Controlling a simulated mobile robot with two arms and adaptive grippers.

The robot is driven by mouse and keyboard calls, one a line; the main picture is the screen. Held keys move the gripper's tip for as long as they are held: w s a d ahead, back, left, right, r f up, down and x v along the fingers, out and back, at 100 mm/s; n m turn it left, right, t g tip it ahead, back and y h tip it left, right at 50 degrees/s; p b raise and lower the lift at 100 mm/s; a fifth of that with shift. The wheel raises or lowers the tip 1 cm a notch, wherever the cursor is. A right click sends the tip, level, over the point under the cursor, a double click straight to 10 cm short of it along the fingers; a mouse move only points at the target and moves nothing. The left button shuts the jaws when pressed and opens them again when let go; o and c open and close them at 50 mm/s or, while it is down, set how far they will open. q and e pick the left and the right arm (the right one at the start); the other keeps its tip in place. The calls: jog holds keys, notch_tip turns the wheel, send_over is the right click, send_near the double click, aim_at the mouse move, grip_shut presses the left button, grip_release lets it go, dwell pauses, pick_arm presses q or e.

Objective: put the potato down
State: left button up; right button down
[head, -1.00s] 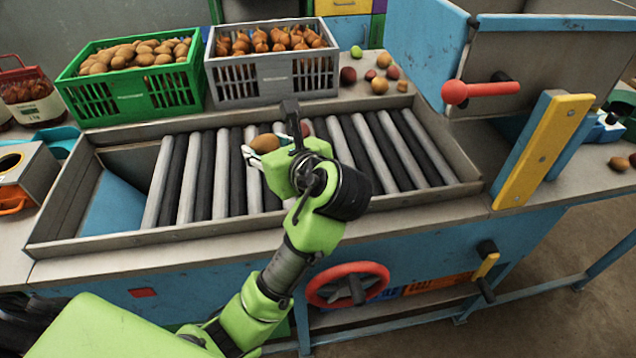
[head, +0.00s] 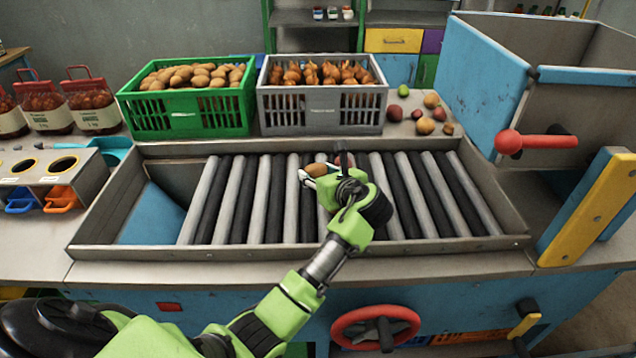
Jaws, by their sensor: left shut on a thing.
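My left gripper (head: 308,178) is shut on a brown potato (head: 316,169). It holds the potato over the middle of the roller bed (head: 232,200), whose light and dark rollers lie in a metal frame. I cannot tell whether the potato touches the rollers. The gripper's body hides part of the rollers behind it, where a small reddish-brown patch shows. My right gripper is not in view.
Behind the rollers stand a green crate (head: 187,114) of potatoes and a grey crate (head: 322,109) of onions. Several loose vegetables lie right of them. A red-handled lever (head: 537,141) stands at the right. Rollers on both sides of the gripper are clear.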

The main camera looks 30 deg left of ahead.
pick_arm(q)
notch_tip(320, 180, down, 2)
jog(key=shift+f, duration=0.6)
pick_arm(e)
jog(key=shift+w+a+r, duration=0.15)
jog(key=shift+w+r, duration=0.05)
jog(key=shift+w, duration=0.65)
pick_arm(q)
jog(key=shift+f, duration=0.1)
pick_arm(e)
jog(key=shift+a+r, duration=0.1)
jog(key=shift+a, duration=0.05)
pick_arm(q)
jog(key=o, duration=1.1)
jog(key=shift+o, duration=0.2)
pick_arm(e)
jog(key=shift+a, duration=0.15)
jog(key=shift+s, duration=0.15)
